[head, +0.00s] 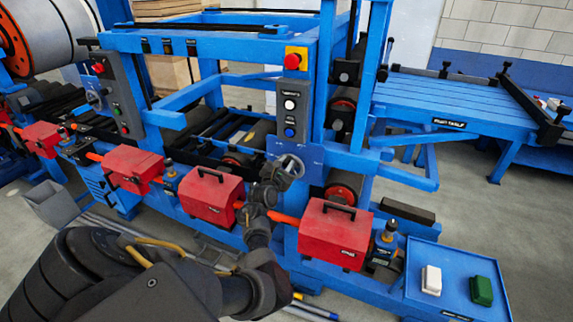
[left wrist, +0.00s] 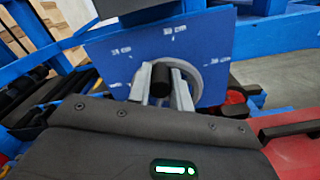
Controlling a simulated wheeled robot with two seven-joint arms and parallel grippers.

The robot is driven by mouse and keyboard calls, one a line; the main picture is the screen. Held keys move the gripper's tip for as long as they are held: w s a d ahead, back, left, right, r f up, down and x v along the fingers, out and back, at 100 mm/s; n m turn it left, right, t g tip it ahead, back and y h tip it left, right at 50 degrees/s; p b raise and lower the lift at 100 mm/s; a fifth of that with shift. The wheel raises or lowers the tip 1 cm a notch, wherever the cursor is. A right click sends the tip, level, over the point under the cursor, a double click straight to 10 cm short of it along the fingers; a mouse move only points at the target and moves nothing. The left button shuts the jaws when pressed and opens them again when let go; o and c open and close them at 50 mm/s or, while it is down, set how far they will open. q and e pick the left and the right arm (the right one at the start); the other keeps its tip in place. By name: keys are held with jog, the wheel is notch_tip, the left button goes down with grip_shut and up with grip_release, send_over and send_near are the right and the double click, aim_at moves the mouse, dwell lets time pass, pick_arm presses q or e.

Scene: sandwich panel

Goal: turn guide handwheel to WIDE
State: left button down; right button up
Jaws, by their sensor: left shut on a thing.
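The guide handwheel (head: 291,162) is a grey disc on a blue plate on the front of the blue machine frame, below a control box. In the left wrist view the handwheel (left wrist: 214,80) shows behind my fingers, with several small white marks on the plate (left wrist: 205,40) around it. My left gripper (head: 282,176) reaches up to the wheel. In the left wrist view my left gripper (left wrist: 162,84) is shut on the wheel's dark grip (left wrist: 160,74). Much of the wheel is hidden by the fingers. The white marks are too blurred to read surely. My right gripper is out of view.
Red boxes with black handles stand along the front rail, one (head: 211,195) left of my gripper and one (head: 335,235) right of it. A control box (head: 291,107) with buttons hangs above the wheel. A blue tray (head: 455,272) holds a white and a green block.

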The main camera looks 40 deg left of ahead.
pick_arm(q)
jog(key=c, duration=1.3)
grip_release()
jog(key=shift+a, duration=0.1)
jog(key=shift+s+d+f, duration=0.15)
jog(key=shift+s+d, duration=0.05)
jog(key=shift+s, duration=0.15)
jog(key=shift+b+v, duration=1.4)
jog(key=shift+v, duration=3.6)
